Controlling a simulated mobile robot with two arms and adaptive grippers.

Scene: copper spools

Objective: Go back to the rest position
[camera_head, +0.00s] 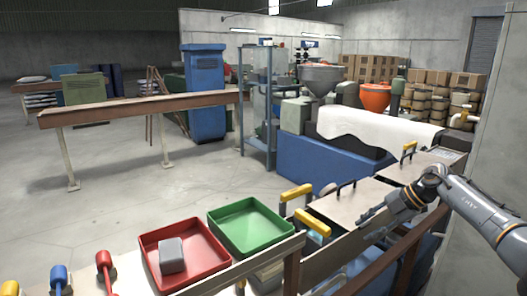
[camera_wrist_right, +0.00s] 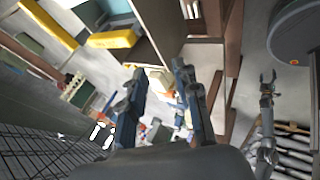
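My right gripper (camera_head: 372,214) reaches in from the right in the head view, above the wooden bench at its right part. It is apart from the red and green trays. In the right wrist view its two fingers (camera_wrist_right: 160,82) stand apart with nothing between them, so it is open and empty. My left arm is not in the head view. In the right wrist view a second gripper, which looks like my left one (camera_wrist_right: 268,82), shows at the right with its two small prongs apart and nothing seen between them.
A red tray (camera_head: 152,246) holding a grey block (camera_head: 171,256) and an empty green tray (camera_head: 250,228) stand on the bench. Yellow-handled items (camera_head: 296,193) and several red, blue and yellow knobbed handles line it. A machine with a blue base (camera_head: 325,166) stands behind. Open floor lies left.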

